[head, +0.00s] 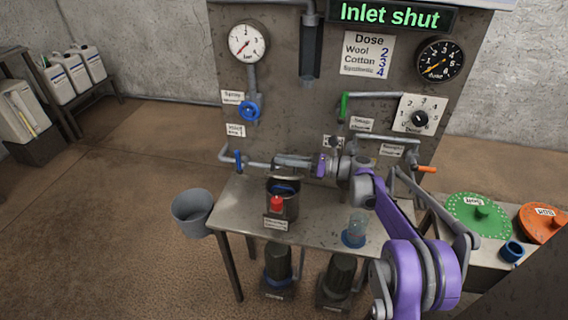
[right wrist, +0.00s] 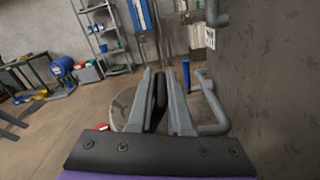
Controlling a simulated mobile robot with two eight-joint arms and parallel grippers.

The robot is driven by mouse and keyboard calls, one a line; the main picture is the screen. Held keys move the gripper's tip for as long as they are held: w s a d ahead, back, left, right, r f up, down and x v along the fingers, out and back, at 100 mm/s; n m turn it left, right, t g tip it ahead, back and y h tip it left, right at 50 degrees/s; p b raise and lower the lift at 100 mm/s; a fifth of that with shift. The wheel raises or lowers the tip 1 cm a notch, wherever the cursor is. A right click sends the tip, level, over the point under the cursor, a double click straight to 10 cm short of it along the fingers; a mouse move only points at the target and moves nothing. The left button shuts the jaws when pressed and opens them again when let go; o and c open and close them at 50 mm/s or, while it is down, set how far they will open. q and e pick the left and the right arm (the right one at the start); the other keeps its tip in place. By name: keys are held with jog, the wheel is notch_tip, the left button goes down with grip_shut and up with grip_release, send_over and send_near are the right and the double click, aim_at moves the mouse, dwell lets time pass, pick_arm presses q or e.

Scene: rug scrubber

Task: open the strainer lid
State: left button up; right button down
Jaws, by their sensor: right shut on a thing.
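The strainer is a dark pot (head: 290,208) on the metal bench, with a red knob on its front and a label below. Its mouth shows some blue inside. The round grey lid (head: 284,177) appears raised and tilted above the mouth at the back; it also shows beside the fingers in the right wrist view (right wrist: 123,107). My right gripper (head: 292,161) reaches in from the right just above the lid. In the right wrist view its fingers (right wrist: 167,100) are shut on a dark piece, seemingly the lid's handle. My left gripper is out of view.
Pipes with a blue valve (head: 238,160) run close behind the pot. A grey bucket (head: 192,212) is at the left edge. Green (head: 475,214) and orange (head: 543,222) discs lie on the right.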

jog(key=shift+w, duration=0.15)
dwell(0.3)
jog(key=c, duration=0.9)
grip_release()
jog(key=shift+d, duration=0.1)
jog(key=shift+r, duration=0.1)
notch_tip(320, 180, up, 10)
jog(key=shift+f+p, duration=0.1)
jog(key=shift+p, duration=0.35)
jog(key=shift+c, duration=0.2)
